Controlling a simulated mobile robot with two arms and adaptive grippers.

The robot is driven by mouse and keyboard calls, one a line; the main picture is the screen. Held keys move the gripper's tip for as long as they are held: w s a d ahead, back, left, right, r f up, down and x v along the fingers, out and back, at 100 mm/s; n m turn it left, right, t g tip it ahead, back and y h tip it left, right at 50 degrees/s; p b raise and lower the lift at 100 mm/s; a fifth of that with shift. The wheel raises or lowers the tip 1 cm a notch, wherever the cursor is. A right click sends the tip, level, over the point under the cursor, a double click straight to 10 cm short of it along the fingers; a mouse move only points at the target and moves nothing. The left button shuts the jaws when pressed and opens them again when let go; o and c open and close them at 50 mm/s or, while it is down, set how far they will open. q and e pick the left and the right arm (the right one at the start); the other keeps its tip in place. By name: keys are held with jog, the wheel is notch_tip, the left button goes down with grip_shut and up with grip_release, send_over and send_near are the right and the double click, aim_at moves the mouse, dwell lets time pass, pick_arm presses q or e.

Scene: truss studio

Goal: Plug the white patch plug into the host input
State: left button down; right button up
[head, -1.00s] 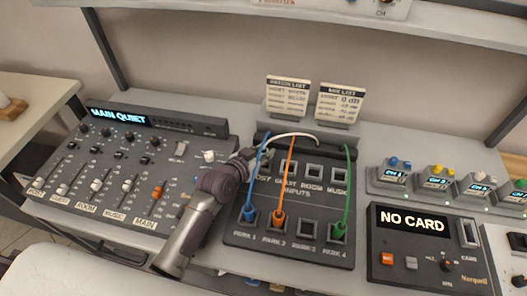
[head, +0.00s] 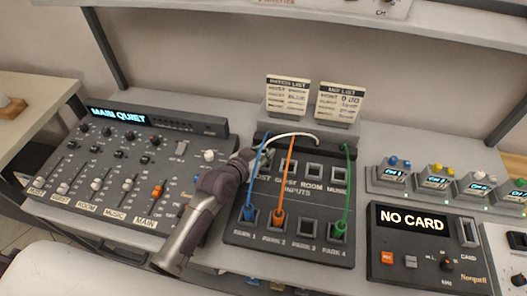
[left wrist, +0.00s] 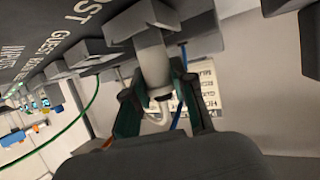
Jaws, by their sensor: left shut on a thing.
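My left gripper (head: 250,158) is at the host input, at the upper left of the patch panel (head: 262,240), and covers that socket in the head view. In the left wrist view, my left gripper (left wrist: 160,108) is shut on the pale white patch plug (left wrist: 152,62). The plug's front end meets the grey host socket block (left wrist: 125,22), beside the "HOST" lettering. How deep it sits inside cannot be told. The white cable (head: 296,134) arcs from the gripper to the panel's back edge. My right gripper is out of view.
Blue (head: 248,213), orange (head: 278,216) and green (head: 338,228) plugs sit in Park 1, Park 2 and Park 4. Park 3 (head: 307,228) is empty. Their cables rise over the panel; blue runs close to my gripper. A mixer (head: 120,150) stands left, a recorder (head: 425,250) right.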

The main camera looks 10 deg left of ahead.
aim_at(261, 156)
pick_arm(q)
jog(key=shift+f, duration=0.4)
jog(key=c, duration=1.2)
grip_release()
jog(key=shift+r, duration=0.1)
jog(key=shift+s+a+r+p, duration=0.3)
jog(key=shift+s+p, duration=0.1)
jog(key=shift+s, duration=0.1)
jog(key=p+v, duration=0.2)
jog(key=v, duration=0.1)
jog(key=shift+s+p, duration=0.2)
jog(key=shift+p, duration=0.1)
jog(key=shift+p+v, duration=1.85)
jog(key=shift+v, duration=0.85)
jog(key=shift+s+a+r, duration=0.1)
jog(key=shift+s+a, duration=0.05)
jog(key=shift+s, duration=0.3)
